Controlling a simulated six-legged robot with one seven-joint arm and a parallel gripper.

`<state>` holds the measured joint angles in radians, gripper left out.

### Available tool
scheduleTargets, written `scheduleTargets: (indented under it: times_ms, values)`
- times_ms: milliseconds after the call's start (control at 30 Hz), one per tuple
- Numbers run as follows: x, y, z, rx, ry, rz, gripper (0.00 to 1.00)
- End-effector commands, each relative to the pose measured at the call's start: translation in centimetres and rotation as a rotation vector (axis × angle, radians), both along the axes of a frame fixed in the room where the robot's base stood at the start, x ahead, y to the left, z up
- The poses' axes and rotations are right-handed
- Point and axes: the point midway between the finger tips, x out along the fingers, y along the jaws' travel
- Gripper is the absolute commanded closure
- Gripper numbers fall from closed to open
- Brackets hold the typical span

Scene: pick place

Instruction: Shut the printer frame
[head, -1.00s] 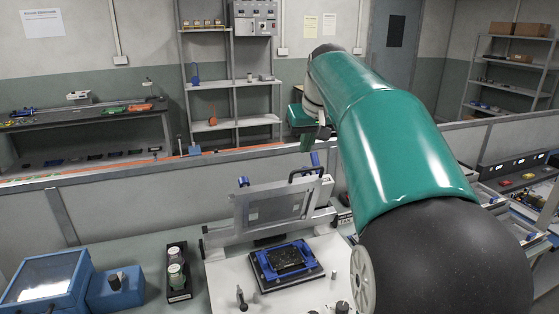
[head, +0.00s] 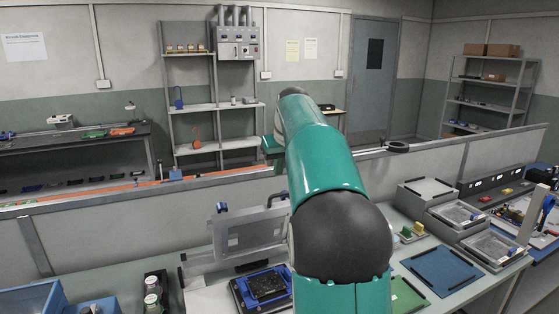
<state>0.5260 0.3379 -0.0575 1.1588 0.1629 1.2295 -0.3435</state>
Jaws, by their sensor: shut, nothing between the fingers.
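The printer frame (head: 252,236) is a grey rectangular frame. It stands raised and open, leaning back over the rear of the printer's light base (head: 208,298). My arm covers its right side and part of its top edge. A dark plate in a blue holder (head: 262,286) lies on the base in front of the frame, partly behind my arm. My arm reaches forward past the frame's right side. My gripper's fingers are hidden behind my arm links, so I cannot see whether they touch the frame.
A low grey partition (head: 120,232) runs behind the bench. A blue mat (head: 441,270), a green board (head: 405,296) and grey trays (head: 460,214) lie to the right. Dark-holder jars (head: 152,292) and a blue box (head: 30,298) stand at the lower left.

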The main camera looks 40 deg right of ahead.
Motion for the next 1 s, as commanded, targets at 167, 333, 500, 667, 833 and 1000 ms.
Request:
scheduleTargets:
  times_ms: [167, 333, 500, 667, 833, 1000]
  values:
    - [1.6, -0.3, -3.4, 0.002, 0.003, 0.003, 1.0]
    - [0.6, 0.0, -4.4, -0.001, -0.002, 0.003, 1.0]
    - [-1.1, 0.5, -4.6, 0.0, -0.001, 0.004, 1.0]
    - [-1.7, 0.6, -4.7, 0.0, -0.001, 0.004, 1.0]
    - [-1.7, 0.6, -4.8, 0.0, -0.001, 0.004, 1.0]
    - [-1.7, 0.6, -4.7, 0.0, -0.001, 0.004, 1.0]
